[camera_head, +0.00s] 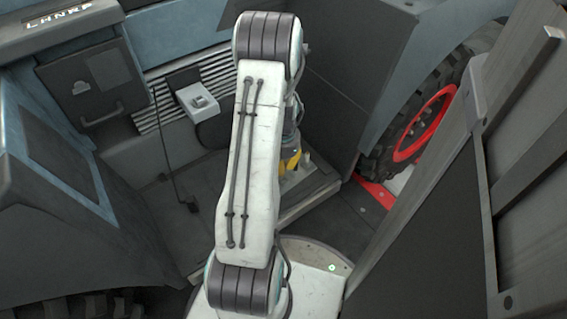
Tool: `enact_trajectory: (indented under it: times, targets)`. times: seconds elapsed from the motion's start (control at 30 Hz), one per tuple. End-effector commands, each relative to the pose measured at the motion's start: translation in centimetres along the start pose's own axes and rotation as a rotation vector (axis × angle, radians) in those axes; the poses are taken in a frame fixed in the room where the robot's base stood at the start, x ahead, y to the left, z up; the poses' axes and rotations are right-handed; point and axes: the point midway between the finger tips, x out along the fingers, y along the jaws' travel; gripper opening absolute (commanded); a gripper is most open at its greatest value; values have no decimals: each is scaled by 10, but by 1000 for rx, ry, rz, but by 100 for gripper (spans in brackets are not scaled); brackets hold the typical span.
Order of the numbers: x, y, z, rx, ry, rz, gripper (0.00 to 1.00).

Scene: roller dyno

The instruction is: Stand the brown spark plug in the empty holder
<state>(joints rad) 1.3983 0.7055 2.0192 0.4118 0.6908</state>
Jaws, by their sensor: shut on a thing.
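My gripper (291,161) shows only in part, low behind my white arm, with yellow at its end. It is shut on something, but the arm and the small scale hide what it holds. I cannot make out the brown spark plug. Pale upright pieces (304,158) stand just right of the gripper on a light ledge or tray (318,183). I cannot tell whether one of them is the empty holder.
A small white box (198,100) sits on the ribbed panel at the back left. A thin dark rod with a pedal-like foot (192,206) stands below it. Dark panels and a big tyre with a red rim (425,123) bound the right. The grey floor (165,225) at left is clear.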

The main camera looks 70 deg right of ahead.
Motion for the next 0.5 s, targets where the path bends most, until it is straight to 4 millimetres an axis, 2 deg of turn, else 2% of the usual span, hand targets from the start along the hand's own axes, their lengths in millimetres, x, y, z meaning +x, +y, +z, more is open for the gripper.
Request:
enact_trajectory:
  times: [0.5]
  targets:
    - [4, 0, 0, 0, 0, 0, 0]
